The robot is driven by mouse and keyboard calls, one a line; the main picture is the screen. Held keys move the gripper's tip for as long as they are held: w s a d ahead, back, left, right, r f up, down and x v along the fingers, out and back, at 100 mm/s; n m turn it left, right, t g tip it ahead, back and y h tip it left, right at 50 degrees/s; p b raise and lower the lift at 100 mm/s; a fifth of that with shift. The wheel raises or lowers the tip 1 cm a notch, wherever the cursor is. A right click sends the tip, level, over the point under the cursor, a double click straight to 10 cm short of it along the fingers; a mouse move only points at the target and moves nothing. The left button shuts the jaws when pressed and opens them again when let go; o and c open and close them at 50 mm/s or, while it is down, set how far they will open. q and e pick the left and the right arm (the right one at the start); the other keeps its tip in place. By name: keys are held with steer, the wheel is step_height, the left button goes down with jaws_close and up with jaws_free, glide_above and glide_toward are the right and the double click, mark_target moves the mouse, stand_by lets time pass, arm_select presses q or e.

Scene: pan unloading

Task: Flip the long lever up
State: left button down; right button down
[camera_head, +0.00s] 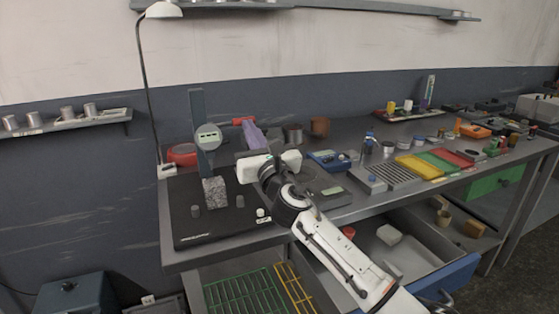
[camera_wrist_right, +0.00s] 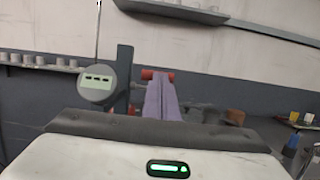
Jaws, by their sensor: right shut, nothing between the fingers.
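A long purple bar (camera_head: 252,135), which looks like the long lever, stands tilted upward near the back of the bench, beside a red part (camera_head: 243,121). In the right wrist view the purple bar (camera_wrist_right: 162,98) rises just beyond the gripper housing, with red pieces near its upper end. My right gripper (camera_head: 262,162) is shut and empty, in front of and below the bar in the head view. Its fingertips are hidden behind the white housing, so I cannot tell whether they touch the bar. My left gripper is not in view.
A dial gauge (camera_head: 207,138) on an upright post and a granite block (camera_head: 215,192) stand left of the gripper on a dark plate (camera_head: 188,228). A blue device (camera_head: 328,160) and coloured trays (camera_head: 420,167) lie to the right. An open drawer (camera_head: 425,240) juts out below.

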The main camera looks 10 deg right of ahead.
steer(key=r+p, duration=0.1)
steer(key=r, duration=0.1)
steer(key=w+r+p, duration=0.1)
steer(key=r, duration=0.1)
steer(key=shift+w+a, duration=0.15)
steer(key=shift+a, duration=0.05)
steer(key=shift+f, duration=0.1)
stand_by(0.8)
